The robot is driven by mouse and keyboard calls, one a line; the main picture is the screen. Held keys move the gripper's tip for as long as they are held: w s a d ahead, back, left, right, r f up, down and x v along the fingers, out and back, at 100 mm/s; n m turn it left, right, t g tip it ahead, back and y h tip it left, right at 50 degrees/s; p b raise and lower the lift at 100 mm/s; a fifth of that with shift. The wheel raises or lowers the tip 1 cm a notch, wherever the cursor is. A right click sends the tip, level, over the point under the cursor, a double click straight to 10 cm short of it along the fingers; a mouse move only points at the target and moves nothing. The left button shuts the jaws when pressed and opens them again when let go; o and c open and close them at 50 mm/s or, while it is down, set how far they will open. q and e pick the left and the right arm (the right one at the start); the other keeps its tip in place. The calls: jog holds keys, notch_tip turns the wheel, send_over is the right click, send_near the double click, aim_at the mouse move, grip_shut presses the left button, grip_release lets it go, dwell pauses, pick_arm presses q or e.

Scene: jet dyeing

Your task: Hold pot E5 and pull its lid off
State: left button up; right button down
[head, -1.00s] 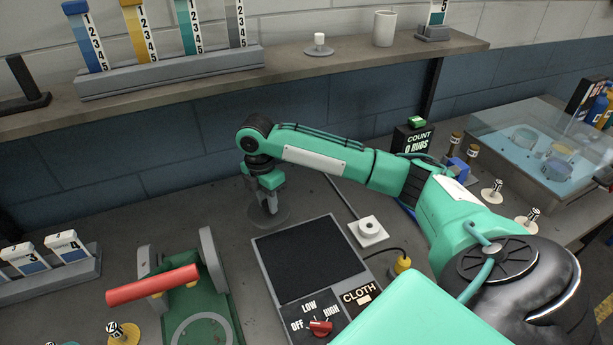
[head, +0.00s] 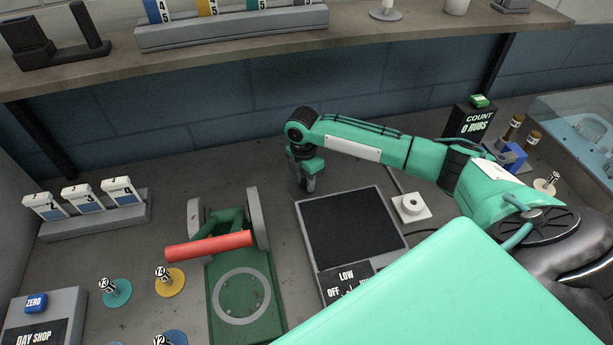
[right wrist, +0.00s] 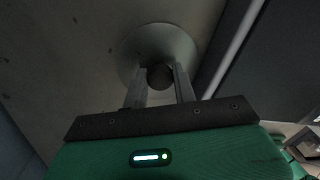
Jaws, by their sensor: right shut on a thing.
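My right gripper (head: 308,186) points down at the table behind the dark heating plate. In the right wrist view (right wrist: 160,88) its two fingers are shut on a small dark round piece (right wrist: 160,77), above a pale grey disc (right wrist: 150,45). I cannot tell whether this piece belongs to a pot. No E5 label is readable. Pots (head: 594,130) show dimly in the clear-walled bath at the right edge, cut off by the frame. My left gripper is not in view.
The dark plate (head: 350,230) lies right in front of the gripper. A green stand with a red bar (head: 208,247) is at its left. A white block (head: 411,208) and the rub counter (head: 468,125) are to the right. A shelf (head: 270,55) runs along the back.

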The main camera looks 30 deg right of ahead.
aim_at(304, 179)
jog(key=shift+f, duration=0.15)
jog(key=c, duration=1.1)
grip_release()
jog(key=shift+w+r+b, duration=0.1)
jog(key=shift+r+b, duration=0.2)
jog(key=shift+r, duration=0.2)
jog(key=r+b, duration=0.1)
jog(key=r, duration=0.2)
jog(key=r+b, duration=0.1)
jog(key=r, duration=0.3)
jog(key=r+b, duration=0.1)
jog(key=r, duration=0.3)
jog(key=shift+w, duration=0.3)
